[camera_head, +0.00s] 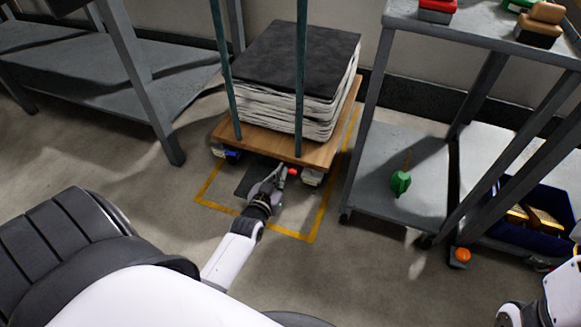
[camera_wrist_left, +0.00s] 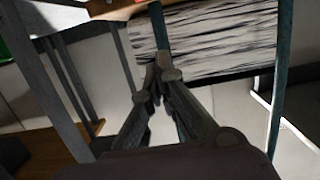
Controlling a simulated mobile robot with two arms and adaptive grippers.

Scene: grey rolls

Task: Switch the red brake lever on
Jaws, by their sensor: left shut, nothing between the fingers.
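The cart (camera_head: 318,152) has a wooden deck with a stack of grey-white sheets (camera_head: 297,65) on it and two upright posts. A small red lever (camera_head: 292,171) shows under the deck's front edge, by the front right caster. A red piece at the top edge of the left wrist view (camera_wrist_left: 139,2) may be the same lever. My left gripper (camera_head: 279,173) is shut and empty, just left of the red lever. Whether it touches the lever I cannot tell. In the left wrist view its fingertips (camera_wrist_left: 156,77) meet in front of the stack. My right gripper is out of view.
A blue piece (camera_head: 231,155) sits at the cart's front left caster. Yellow tape (camera_head: 292,234) marks the floor around the cart. A grey shelf trolley (camera_head: 397,170) with a green item (camera_head: 401,182) stands right; a grey table (camera_head: 97,75) stands left.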

